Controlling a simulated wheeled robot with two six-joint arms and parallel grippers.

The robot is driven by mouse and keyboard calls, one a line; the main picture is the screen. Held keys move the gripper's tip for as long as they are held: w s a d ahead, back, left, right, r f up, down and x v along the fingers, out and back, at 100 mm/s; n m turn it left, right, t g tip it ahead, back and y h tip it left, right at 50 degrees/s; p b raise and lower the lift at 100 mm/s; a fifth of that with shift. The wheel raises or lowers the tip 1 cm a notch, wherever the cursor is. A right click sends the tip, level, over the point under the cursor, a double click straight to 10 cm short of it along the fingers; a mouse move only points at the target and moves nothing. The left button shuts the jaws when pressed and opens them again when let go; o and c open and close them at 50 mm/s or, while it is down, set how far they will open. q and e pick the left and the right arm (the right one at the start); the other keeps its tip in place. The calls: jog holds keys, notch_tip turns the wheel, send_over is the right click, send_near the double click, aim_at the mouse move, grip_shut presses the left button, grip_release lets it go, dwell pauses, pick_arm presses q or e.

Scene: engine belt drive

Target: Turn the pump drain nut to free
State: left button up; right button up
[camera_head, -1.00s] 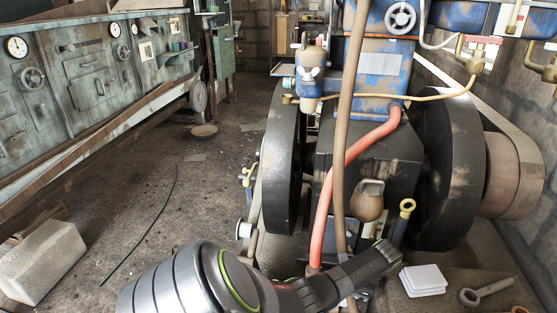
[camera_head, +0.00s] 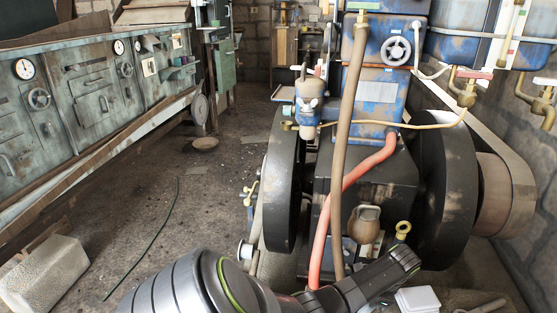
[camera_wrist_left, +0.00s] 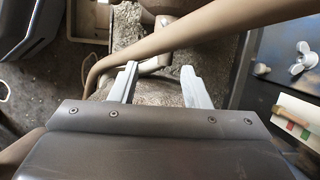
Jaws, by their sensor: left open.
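My left arm comes in along the bottom of the head view, its dark wrist end (camera_head: 395,268) in front of the engine's lower part; the fingers do not show there. In the left wrist view my left gripper (camera_wrist_left: 160,78) is open, with two pale fingers apart and nothing held. A light grey fitting (camera_wrist_left: 150,65) shows just beyond and between the fingertips, below a brown pipe (camera_wrist_left: 215,28). I cannot tell whether this fitting is the pump drain nut. A pale wing nut (camera_wrist_left: 303,57) sits on a blue panel at the right. My right gripper is not in view.
The engine has black flywheels (camera_head: 281,185) (camera_head: 447,170). A red hose (camera_head: 345,185) and a brown upright pipe (camera_head: 346,120) run close to my left wrist. A brass ring-topped part (camera_head: 403,230) and a white box (camera_head: 417,299) are near it. Open floor (camera_head: 165,215) lies left.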

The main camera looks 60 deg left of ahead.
pick_arm(q)
jog(key=s+d+f+n+t+h+p, duration=0.1)
jog(key=s+d+f+n+t+p, duration=0.2)
jog(key=s+f, duration=0.85)
jog(key=s+d+f+n+p, duration=0.1)
jog(key=s+p, duration=0.3)
jog(key=s, duration=0.5)
jog(key=s+d+n+t+h+p, duration=0.1)
jog(key=s+d+n+p, duration=0.1)
jog(key=s, duration=0.8)
jog(key=shift+d+f+n+p, duration=0.3)
jog(key=shift+f+n+p, duration=0.1)
jog(key=shift+n+p, duration=0.65)
